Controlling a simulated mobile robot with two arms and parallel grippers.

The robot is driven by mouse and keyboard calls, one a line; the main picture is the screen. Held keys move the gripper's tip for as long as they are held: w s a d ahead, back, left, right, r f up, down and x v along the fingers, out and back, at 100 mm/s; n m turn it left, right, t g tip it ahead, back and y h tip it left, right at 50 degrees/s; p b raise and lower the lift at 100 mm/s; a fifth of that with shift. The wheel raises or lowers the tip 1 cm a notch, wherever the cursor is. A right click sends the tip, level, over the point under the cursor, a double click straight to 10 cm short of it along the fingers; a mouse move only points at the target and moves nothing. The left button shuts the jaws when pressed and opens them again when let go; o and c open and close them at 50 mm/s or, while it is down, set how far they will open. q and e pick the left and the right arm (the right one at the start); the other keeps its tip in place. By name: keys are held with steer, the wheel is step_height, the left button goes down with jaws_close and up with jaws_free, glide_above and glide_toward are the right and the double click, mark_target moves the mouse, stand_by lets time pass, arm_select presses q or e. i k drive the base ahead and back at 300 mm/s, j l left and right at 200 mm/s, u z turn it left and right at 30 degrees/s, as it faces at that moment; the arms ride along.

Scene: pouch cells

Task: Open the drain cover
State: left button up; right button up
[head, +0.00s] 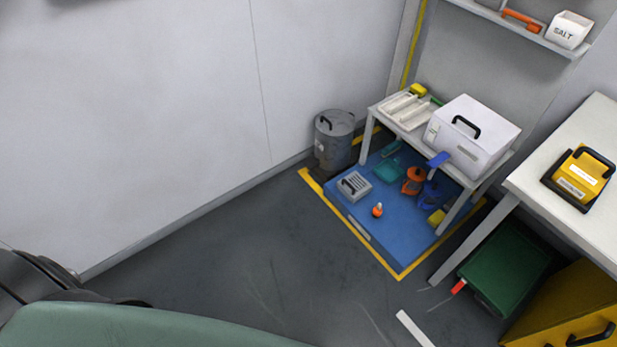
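A small grey slatted piece with a dark handle (354,186), which looks like the drain cover, is at the left corner of the blue floor platform (395,232). It appears shut, lying flat; what is under it is hidden. Neither of my grippers is in view. Dark and green parts at the lower left edge may be my own body.
Yellow tape borders the platform. A grey bin (334,138) stands behind it; a small orange-topped item (377,210) is near the cover. A low table (392,118) with a white box (472,135) overhangs the right side. Floor in front (260,270) is clear.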

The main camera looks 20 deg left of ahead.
mark_target(355, 184)
steer(key=u, duration=0.2)
steer(key=i+j+z, duration=0.4)
steer(key=i+j, duration=0.4)
steer(key=j, duration=0.15)
